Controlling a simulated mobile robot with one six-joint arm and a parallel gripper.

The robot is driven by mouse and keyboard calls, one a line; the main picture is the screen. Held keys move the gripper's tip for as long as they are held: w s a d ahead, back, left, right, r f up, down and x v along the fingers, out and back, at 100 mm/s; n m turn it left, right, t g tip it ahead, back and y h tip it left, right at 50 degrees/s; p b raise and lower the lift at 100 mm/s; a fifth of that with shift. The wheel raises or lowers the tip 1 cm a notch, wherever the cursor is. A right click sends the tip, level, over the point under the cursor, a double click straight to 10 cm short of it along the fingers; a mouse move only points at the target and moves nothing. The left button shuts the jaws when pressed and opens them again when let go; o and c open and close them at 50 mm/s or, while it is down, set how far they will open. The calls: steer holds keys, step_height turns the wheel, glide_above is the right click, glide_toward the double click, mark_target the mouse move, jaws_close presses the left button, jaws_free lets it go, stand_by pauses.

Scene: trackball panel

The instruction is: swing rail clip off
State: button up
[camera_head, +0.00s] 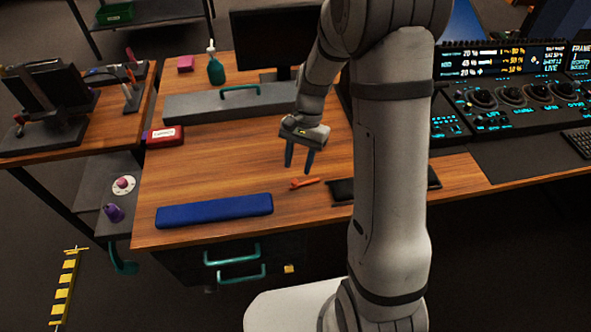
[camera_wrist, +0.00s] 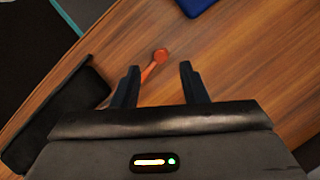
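A small orange-red lever-like piece (camera_head: 304,184) lies on the wooden desk, left of a black pad-like bar (camera_head: 342,191) that my arm partly hides. I cannot tell for sure that it is the rail clip. In the wrist view the orange piece (camera_wrist: 155,64) has a round end between my fingers, farther off, and a narrow shank running down-left toward the left finger. The black bar (camera_wrist: 60,115) is at the left there. My gripper (camera_head: 299,170) is open and empty, fingers pointing down above the desk behind the orange piece. It also shows in the wrist view (camera_wrist: 160,68).
A blue flat case (camera_head: 214,210) lies at the desk's front left. A grey long box with a green handle (camera_head: 240,92), a red box (camera_head: 165,136) and a green bottle (camera_head: 215,66) stand behind. A lit control console (camera_head: 510,95) is at right. The desk between is clear.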

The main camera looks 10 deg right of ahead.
steer(key=v, duration=0.4)
stand_by(0.4)
steer(key=s+d+r+n+t+h+p, duration=0.2)
steer(key=s+r+n+t, duration=0.4)
steer(key=s+r, duration=0.9)
steer(key=shift+s+d+n+h+p, duration=0.3)
steer(key=shift+s+d+n+p, duration=0.2)
steer(key=shift+s+d+p, duration=0.25)
steer(key=shift+r, duration=0.15)
